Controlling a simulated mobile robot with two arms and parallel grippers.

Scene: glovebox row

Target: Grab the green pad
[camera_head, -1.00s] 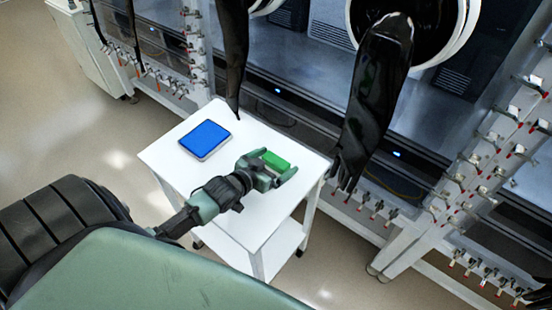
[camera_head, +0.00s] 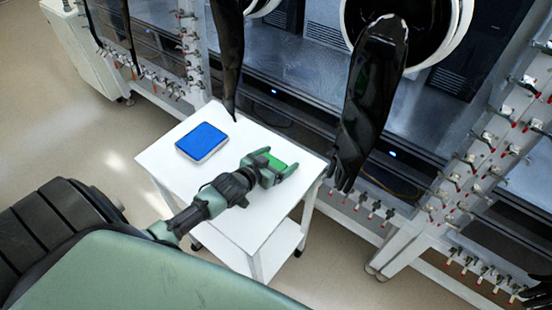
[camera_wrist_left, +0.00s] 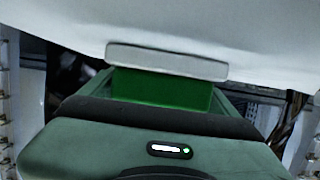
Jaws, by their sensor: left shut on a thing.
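The green pad (camera_head: 277,160) is at the right part of the white table's top, between the fingers of my left gripper (camera_head: 278,165). My left gripper is shut on it, with a finger on each side. In the left wrist view the green pad (camera_wrist_left: 160,89) shows as a green block between the fingers. A light grey bar lies along its far edge there; I cannot tell whether it is part of the pad. I cannot tell whether the pad is clear of the table. My right gripper is not in view.
A blue pad (camera_head: 201,141) lies on the white table (camera_head: 225,180), left of my gripper. Black gloves (camera_head: 368,100) hang from the glovebox ports near the table's far edge. Rows of small valves line the glovebox front. The table's near left part is clear.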

